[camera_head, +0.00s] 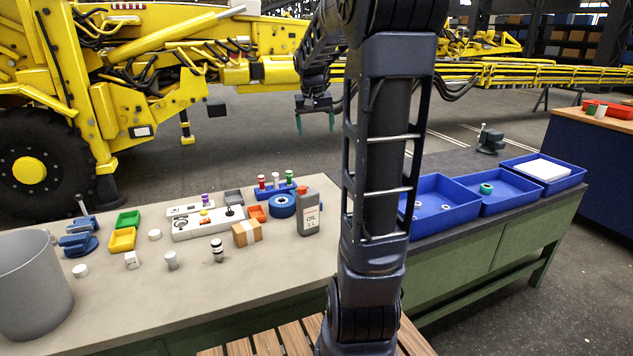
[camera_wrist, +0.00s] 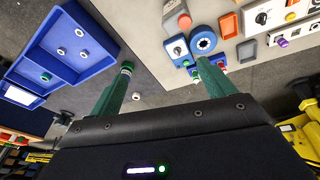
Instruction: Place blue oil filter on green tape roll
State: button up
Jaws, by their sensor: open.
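The blue oil filter (camera_head: 282,205), a short round blue body with a pale centre, stands on the grey worktop beside the grey oil bottle. It shows from above in the wrist view (camera_wrist: 203,40), just beyond one fingertip in the picture.
The oil bottle (camera_head: 308,213) and the blue holder with several small bottles (camera_head: 270,193) crowd the filter. A cardboard box (camera_head: 247,233) and a control panel (camera_head: 207,224) are left of it. Blue bins (camera_head: 443,213) line the right counter.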

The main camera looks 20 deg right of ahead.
jog(key=s+a+f+n, duration=0.1)
jog(key=s+a+f, duration=0.1)
jog(key=s, duration=0.6)
jog(key=s+a+f+n+t+y, duration=0.1)
jog(key=s+a+f, duration=0.1)
jog(key=s+a, duration=0.3)
jog(key=s+a+f+n+t, duration=0.1)
jog(key=s+a+f, duration=0.1)
jog(key=s, duration=1.1)
jog(key=shift+a+y, duration=0.4)
jog(key=shift+a, duration=0.45)
